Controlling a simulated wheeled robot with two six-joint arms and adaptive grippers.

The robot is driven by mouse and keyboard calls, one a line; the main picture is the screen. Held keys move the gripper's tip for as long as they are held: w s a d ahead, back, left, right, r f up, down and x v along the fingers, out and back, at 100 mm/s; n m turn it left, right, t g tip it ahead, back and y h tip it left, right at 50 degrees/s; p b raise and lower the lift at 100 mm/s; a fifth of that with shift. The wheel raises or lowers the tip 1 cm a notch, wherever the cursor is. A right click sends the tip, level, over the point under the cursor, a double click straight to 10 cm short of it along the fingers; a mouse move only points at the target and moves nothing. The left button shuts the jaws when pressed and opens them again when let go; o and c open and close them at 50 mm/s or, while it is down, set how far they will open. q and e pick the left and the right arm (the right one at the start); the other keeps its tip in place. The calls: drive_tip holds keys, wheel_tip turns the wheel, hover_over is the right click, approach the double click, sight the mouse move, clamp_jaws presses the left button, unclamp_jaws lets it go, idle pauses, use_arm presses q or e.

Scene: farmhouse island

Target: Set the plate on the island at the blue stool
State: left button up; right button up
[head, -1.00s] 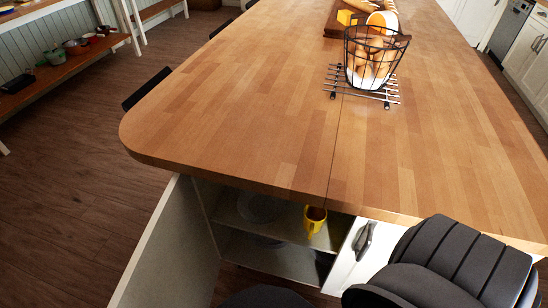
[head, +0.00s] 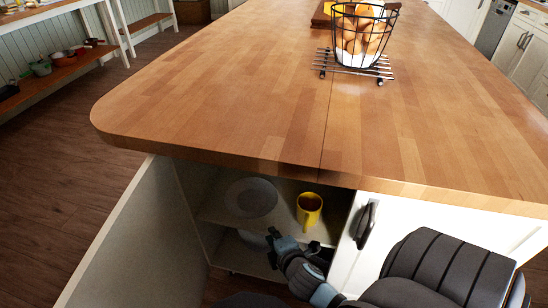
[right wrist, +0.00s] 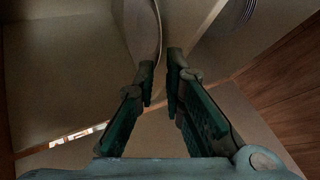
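A second pale disc (head: 253,238), partly hidden, shows on the lower level. My right gripper (head: 293,243) is at the cabinet opening, below the yellow mug. In the right wrist view my right gripper (right wrist: 160,72) has its fingers apart, with a curved pale rim (right wrist: 146,28) at and beyond the gap. I cannot tell whether they touch it. The island top (head: 210,105) is bare at the near end. No blue stool shows. My left gripper is out of view.
A yellow mug (head: 309,208) stands right of the plate. The open cabinet door (head: 125,235) bounds the left, a closed white door with a black handle (head: 366,224) the right. A wire basket (head: 362,35) of bread-like items sits on a trivet (head: 352,66).

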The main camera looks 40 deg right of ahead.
sight(260, 216)
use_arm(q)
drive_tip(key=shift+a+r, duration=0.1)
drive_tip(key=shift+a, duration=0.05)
use_arm(e)
drive_tip(key=shift+r, duration=0.1)
